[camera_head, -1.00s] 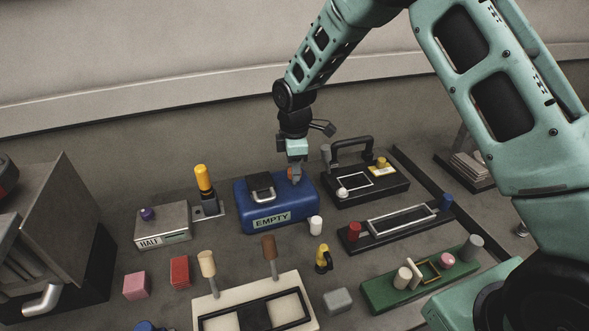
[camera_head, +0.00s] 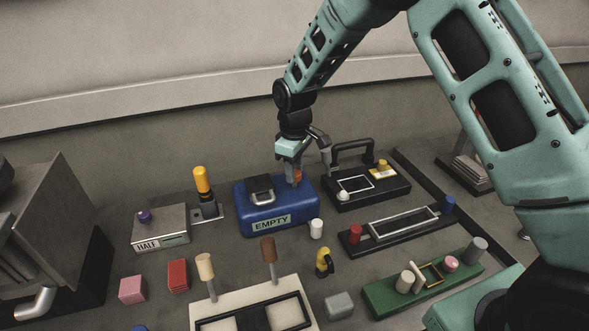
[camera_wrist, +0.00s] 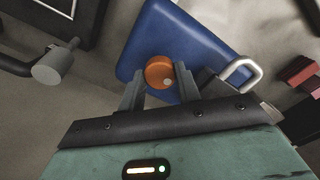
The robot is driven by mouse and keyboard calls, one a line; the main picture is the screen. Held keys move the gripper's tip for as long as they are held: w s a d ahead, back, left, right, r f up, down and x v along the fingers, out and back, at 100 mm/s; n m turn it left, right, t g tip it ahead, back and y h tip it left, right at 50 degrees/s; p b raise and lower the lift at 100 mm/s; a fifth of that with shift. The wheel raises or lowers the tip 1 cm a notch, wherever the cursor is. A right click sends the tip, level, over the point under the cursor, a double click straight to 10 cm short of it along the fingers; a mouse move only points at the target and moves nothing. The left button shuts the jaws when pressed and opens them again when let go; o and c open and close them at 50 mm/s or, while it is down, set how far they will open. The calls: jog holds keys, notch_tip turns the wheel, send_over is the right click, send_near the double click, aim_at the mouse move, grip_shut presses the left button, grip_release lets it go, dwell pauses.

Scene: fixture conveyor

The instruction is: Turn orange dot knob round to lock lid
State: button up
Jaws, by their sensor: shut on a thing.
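The orange knob (camera_wrist: 159,73) stands on top of the blue box (camera_head: 277,222), near the right end of its lid. The knob shows a pale dot on its face in the wrist view, toward the lower right. My gripper (camera_wrist: 160,88) is shut on the knob, with one finger on each side. In the head view my gripper (camera_head: 294,172) comes down from above and hides most of the knob. The box has a metal latch handle (camera_head: 260,187) on its lid and a label reading EMPTY (camera_head: 271,223) on its front. The lid looks closed.
A grey box marked HALF (camera_head: 160,230) stands left, with a yellow-topped lever (camera_head: 203,181) between. A black fixture with a handle (camera_head: 365,187) stands close on the right. A white cylinder (camera_head: 316,228) stands just in front of the blue box.

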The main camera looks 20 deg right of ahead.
jog(key=shift+r, duration=0.1)
dwell(0.3)
jog(key=o, duration=1)
jog(key=shift+c, duration=0.2)
notch_tip(320, 180, up, 17)
jog(key=b, duration=0.3)
jog(key=shift+r, duration=0.15)
